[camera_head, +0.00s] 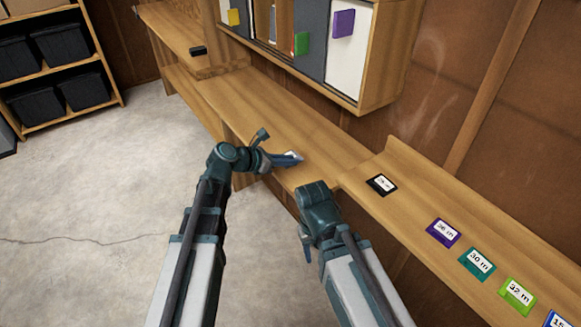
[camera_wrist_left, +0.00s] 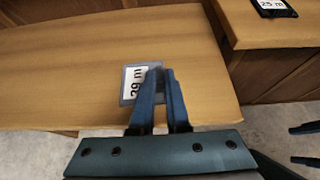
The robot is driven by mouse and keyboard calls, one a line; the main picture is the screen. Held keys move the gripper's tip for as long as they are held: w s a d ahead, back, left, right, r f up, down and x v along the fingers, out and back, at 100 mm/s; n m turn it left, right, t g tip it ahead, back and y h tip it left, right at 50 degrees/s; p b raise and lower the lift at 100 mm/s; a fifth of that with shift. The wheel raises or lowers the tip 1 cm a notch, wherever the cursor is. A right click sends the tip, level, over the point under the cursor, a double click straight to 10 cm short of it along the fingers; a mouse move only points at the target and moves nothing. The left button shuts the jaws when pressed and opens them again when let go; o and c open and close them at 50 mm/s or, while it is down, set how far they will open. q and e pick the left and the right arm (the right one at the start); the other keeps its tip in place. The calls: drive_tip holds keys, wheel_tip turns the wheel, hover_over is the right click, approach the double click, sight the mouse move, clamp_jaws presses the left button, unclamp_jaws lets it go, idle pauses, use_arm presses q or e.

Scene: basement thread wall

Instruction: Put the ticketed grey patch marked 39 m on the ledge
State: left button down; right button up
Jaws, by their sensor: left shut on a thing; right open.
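The grey patch (camera_wrist_left: 128,86) has a white ticket that reads 39 m, turned sideways in the left wrist view. My left gripper (camera_wrist_left: 160,72) is shut on it at the patch's right side, and the fingers hide part of it. In the head view the left gripper (camera_head: 294,158) and patch are over the wooden ledge (camera_head: 262,112), near its front edge. Whether the patch touches the wood, I cannot tell. My right gripper (camera_head: 315,200) is open, lower and to the right, beside the ledge's front; its fingers also show at the edge of the left wrist view (camera_wrist_left: 302,143).
A lipped shelf (camera_head: 410,210) on the right carries a black patch (camera_head: 381,185) and purple (camera_head: 443,232), teal (camera_head: 476,264), green (camera_head: 517,295) and blue ticketed ones. A cabinet (camera_head: 378,50) hangs above the ledge. A small black object (camera_head: 198,50) sits further back. Most of the ledge is bare.

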sight(291, 173)
use_arm(q)
drive_tip(key=shift+w+d, duration=0.2)
drive_tip(key=f+b, duration=0.3)
drive_tip(key=shift+w+d+f+b, duration=0.25)
drive_tip(key=shift+f+b, duration=0.05)
drive_tip(key=shift+f, duration=0.2)
drive_tip(key=c, duration=0.9)
unclamp_jaws()
drive_tip(key=shift+r, duration=0.1)
